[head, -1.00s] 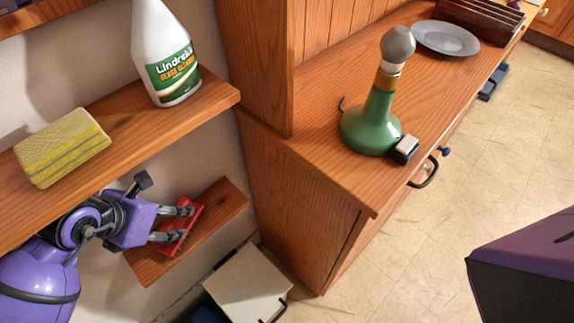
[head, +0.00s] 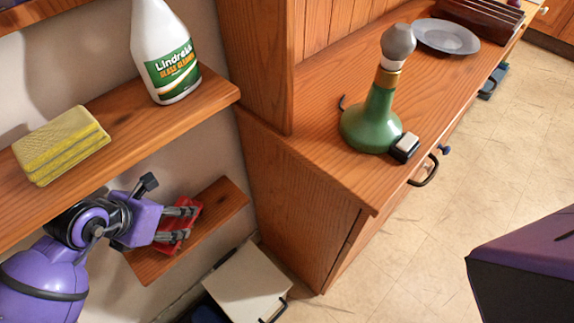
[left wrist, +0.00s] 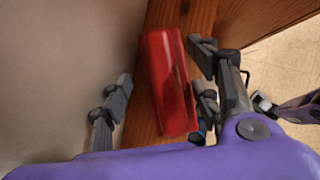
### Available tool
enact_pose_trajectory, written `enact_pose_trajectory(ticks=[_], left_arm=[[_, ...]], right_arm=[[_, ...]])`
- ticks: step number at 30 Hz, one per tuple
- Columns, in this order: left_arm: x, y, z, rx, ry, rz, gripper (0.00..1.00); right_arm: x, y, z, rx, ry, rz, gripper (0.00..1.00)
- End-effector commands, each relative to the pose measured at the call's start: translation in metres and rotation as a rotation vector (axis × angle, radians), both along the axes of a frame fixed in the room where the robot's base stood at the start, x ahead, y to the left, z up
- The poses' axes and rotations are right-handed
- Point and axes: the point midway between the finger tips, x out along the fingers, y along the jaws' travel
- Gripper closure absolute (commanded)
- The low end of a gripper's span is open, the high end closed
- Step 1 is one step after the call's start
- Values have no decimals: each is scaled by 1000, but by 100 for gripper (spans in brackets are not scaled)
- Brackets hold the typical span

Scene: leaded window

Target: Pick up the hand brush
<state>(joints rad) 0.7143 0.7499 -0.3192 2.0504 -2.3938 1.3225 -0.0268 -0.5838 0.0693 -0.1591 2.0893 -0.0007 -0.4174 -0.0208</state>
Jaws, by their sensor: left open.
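The hand brush appears to be the red, long, rounded piece (head: 179,223) on the small lower wooden shelf; no bristles show. In the left wrist view the red piece (left wrist: 168,85) lies between the fingers, close to the right-hand ones, with a wider gap to the left one. My left gripper (head: 192,223) is open over it, its fingers partly covering it in the head view. In the left wrist view my left gripper (left wrist: 160,78) shows its fingers on either side of the red piece. I cannot tell whether any finger touches it.
The upper shelf (head: 118,125) overhangs my left arm and bears a yellow sponge (head: 62,146) and a glass cleaner bottle (head: 166,60). A wooden cabinet (head: 300,195) stands right of the lower shelf (head: 225,200). A pale-lidded bin (head: 247,285) is below.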

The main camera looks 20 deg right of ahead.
Motion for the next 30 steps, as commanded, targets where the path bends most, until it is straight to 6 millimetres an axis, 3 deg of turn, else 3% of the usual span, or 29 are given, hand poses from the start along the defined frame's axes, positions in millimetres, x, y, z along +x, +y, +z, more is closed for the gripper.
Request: enact_pose_trajectory(ticks=[5,17,30], left_arm=[[0,0,0,0,0,0,45],[0,0,0,1,-1,0,97],[1,0,12,1,-3,-1,100]], right_arm=[[3,1,-1,0,-4,1,36],[3,1,-1,0,-4,1,36],[9,1,7,1,-15,3,36]])
